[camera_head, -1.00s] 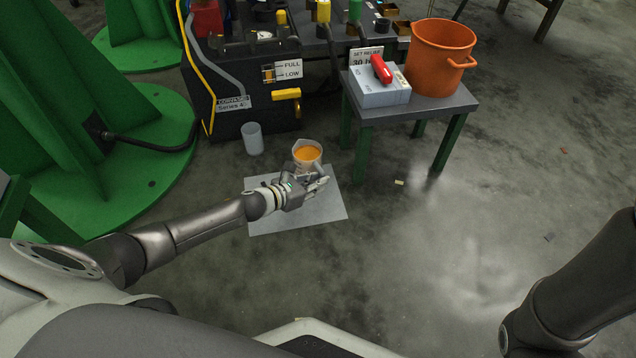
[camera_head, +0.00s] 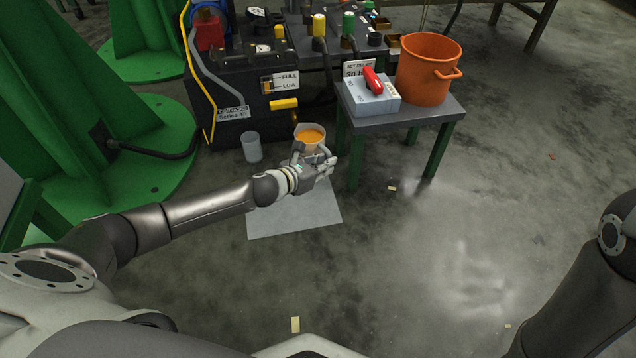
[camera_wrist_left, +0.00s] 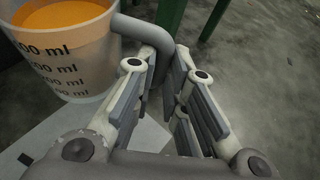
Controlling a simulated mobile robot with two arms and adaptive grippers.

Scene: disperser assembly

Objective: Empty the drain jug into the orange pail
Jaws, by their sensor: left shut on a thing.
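The drain jug (camera_head: 307,137) holds orange liquid and has a pale body. In the left wrist view the jug (camera_wrist_left: 75,65) shows ml marks and a grey handle (camera_wrist_left: 148,32). My left gripper (camera_head: 325,165) is shut on the jug's handle, with its fingers on both sides of it. The jug looks about upright, over the far part of a grey mat; I cannot tell its exact height. The orange pail (camera_head: 428,72) stands on a small table to the right of the jug. My right gripper is out of view; only part of the right arm shows.
The small table (camera_head: 440,117) also carries a grey box (camera_head: 369,99) with a red handle. A clear cup (camera_head: 251,147) stands on the floor left of the jug. The grey mat (camera_head: 290,222) lies below. A black tank unit (camera_head: 235,135) stands behind. The floor at right is open.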

